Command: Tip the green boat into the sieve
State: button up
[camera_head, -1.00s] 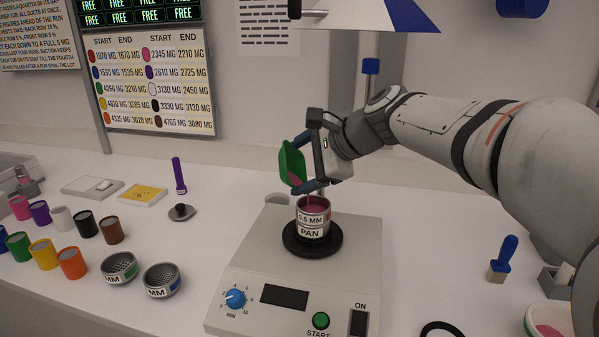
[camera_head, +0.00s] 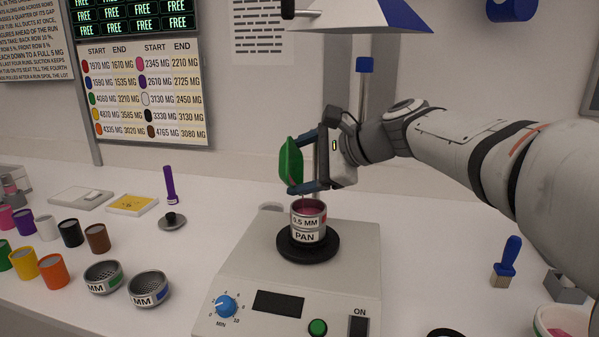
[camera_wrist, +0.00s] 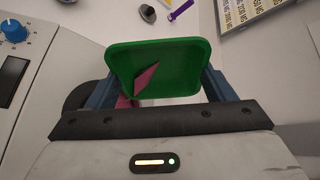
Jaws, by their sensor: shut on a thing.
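My gripper (camera_head: 299,161) is shut on the green boat (camera_head: 290,162), with a blue finger at each side. The boat is tipped steeply on its side above the sieve (camera_head: 307,220), apart from it. In the wrist view the green boat (camera_wrist: 185,55) shows its inside, with a small patch of pink powder (camera_wrist: 147,78) near its lower left. The sieve is marked 0.5 MM and is stacked on the pan (camera_head: 304,237). Pink powder (camera_head: 309,209) shows inside the sieve. A thin pinkish streak shows between boat and sieve.
The stack stands on a black plate on the grey shaker (camera_head: 230,262). Two loose sieves (camera_head: 103,277) (camera_head: 149,289) and several coloured jars (camera_head: 54,272) are at the left. A blue-handled brush (camera_head: 507,262) and a bowl with pink powder (camera_head: 560,322) are at the right.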

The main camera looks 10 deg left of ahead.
aim_at(285, 166)
jog(key=shift+d+f+m+t+y+b, duration=0.2)
jog(key=shift+d+y+b, duration=0.55)
jog(key=shift+b, duration=1.35)
jog(key=shift+d+f+m+t+y+b, duration=0.1)
jog(key=shift+d+m+y+b, duration=0.2)
jog(key=shift+y+b, duration=1.25)
jog(key=shift+d+f+m+t+y+b, duration=0.2)
jog(key=shift+d+y+b, duration=0.35)
jog(key=shift+b, duration=1.5)
jog(key=shift+d+f+m+t+y+b, duration=0.15)
jog(key=shift+d+y+b, duration=0.4)
jog(key=shift+b, duration=1.5)
jog(key=shift+a+r, duration=0.15)
jog(key=shift+a, duration=0.05)
jog(key=a+h+p, duration=0.1)
jog(key=h+p, duration=0.2)
jog(key=p, duration=0.5)
jog(key=a+r+n+g+h+p, duration=0.1)
jog(key=a+h+p, duration=0.1)
jog(key=p, duration=0.5)
jog(key=a+n+h+p, duration=0.1)
jog(key=a+h+p, duration=0.1)
jog(key=p, duration=0.6)
jog(key=shift+r+h+p, duration=0.2)
jog(key=shift+h+p, duration=0.15)
jog(key=shift+h, duration=0.45)
jog(key=shift+a+f+g+h+p, duration=0.1)
jog(key=shift+a+g+h+p, duration=0.25)
jog(key=shift+p, duration=0.75)
